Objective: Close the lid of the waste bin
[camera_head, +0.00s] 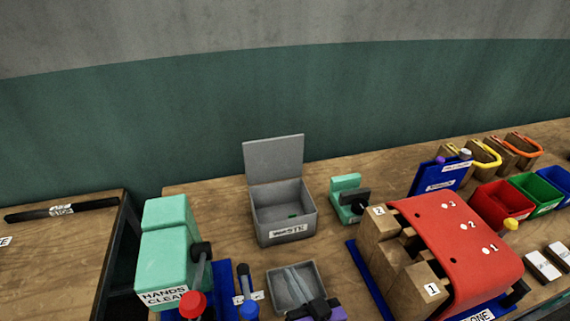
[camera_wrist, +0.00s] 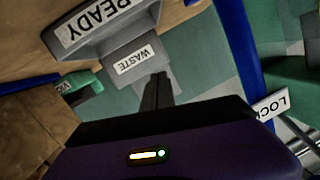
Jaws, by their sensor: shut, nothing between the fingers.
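The waste bin (camera_head: 285,228) is a grey open box with a WASTE label on its front, standing on the wooden bench. Its grey lid (camera_head: 273,158) stands up at the back edge, open. In the wrist view the dark fingers (camera_wrist: 157,80) point towards the bin (camera_wrist: 150,80), with a gap that I cannot judge.
The grey tray (camera_head: 275,290), labelled READY in the wrist view (camera_wrist: 100,50), sits just in front of the bin.

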